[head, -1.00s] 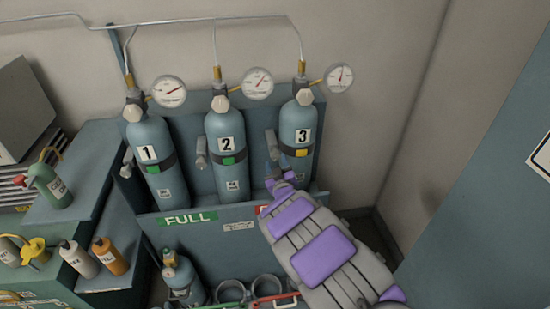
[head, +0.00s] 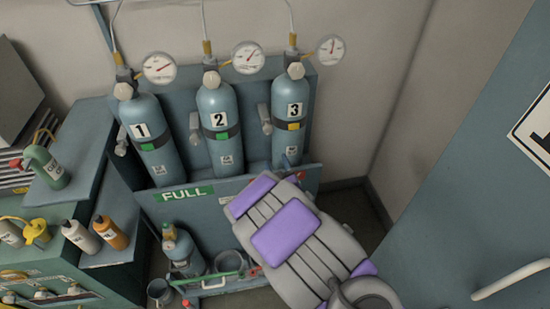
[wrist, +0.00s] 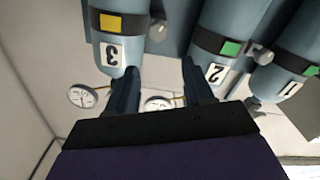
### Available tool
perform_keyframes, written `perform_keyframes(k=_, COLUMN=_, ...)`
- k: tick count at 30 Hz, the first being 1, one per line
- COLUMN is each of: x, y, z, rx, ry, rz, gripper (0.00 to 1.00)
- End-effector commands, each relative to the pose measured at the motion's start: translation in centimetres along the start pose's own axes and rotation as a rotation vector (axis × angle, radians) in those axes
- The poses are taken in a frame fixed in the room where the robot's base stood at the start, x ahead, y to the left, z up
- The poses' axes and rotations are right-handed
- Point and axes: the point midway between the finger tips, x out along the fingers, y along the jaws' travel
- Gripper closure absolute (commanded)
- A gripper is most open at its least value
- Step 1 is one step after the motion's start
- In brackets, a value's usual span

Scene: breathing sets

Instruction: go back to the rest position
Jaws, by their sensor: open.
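My gripper (wrist: 160,85) shows in the wrist view with its two dark fingers apart and nothing between them. In the head view my grey and purple arm reaches up from the bottom, and its fingers are hidden. Three blue cylinders stand upright in the rack (head: 255,215): cylinder 1 (head: 150,112), cylinder 2 (head: 217,100) and cylinder 3 (head: 288,90). Cylinders 1 and 2 carry green tags; cylinder 3 carries a yellow one. In the upside-down wrist view, cylinder 3 (wrist: 112,70) is beyond the left finger and cylinder 2 (wrist: 218,45) beyond the right. I cannot tell whether either is touched.
Gauges (head: 248,58) and thin pipes top the cylinders. A smaller cylinder (head: 183,255) stands low in front of the rack. Bottles (head: 80,236) crowd the left bench. A blue door (head: 450,190) with a handle (head: 512,278) is at right. Some floor is bare beside the rack.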

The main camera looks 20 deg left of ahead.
Motion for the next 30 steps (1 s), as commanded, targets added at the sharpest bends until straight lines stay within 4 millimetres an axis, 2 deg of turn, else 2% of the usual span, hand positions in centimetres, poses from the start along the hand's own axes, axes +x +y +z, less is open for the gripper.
perform_keyframes(k=23, x=-0.3, y=0.3, z=0.1, rx=0.001, ry=-0.01, rz=0.005, gripper=0.48)
perform_keyframes(k=26, x=-0.3, y=2.0, z=0.3, rx=0.012, ry=-0.056, rz=0.031, gripper=0.48)
perform_keyframes(k=30, x=-0.8, y=6.3, z=1.1, rx=0.049, ry=-0.194, rz=0.098, gripper=0.48)
